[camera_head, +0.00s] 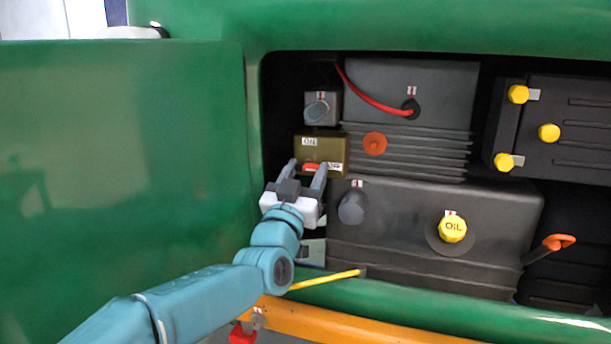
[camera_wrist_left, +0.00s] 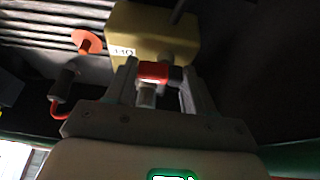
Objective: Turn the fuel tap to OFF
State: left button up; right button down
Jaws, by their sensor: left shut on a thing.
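The fuel tap has a brass-coloured body (camera_head: 338,147) in the engine bay, with an ON label at its upper left and an OFF label at its right. Its red lever (camera_head: 311,167) lies about level, toward the OFF label. My left gripper (camera_head: 307,168) reaches it from below, with one finger on each side of the lever, and is shut on it. In the left wrist view the red lever (camera_wrist_left: 154,72) sits between the two fingertips, under the brass body (camera_wrist_left: 160,32). My right gripper is in neither view.
A dark engine block (camera_head: 430,210) with a yellow OIL cap (camera_head: 453,229) is right of the tap. An orange round knob (camera_head: 375,143) is close beside it. A green panel (camera_head: 120,170) stands at left. A yellow rod (camera_head: 325,279) and green sill (camera_head: 440,305) lie below.

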pick_arm(q)
jog(key=shift+d+f, duration=0.1)
jog(key=shift+f, duration=0.1)
jog(key=o, duration=1)
jog(key=shift+r, duration=0.1)
jog(key=shift+o, duration=0.2)
jog(key=s+a+b, duration=0.1)
jog(key=s+a, duration=0.3)
jog(key=s, duration=0.8)
jog(key=shift+s+a+f, duration=0.15)
jog(key=shift+s+f, duration=0.1)
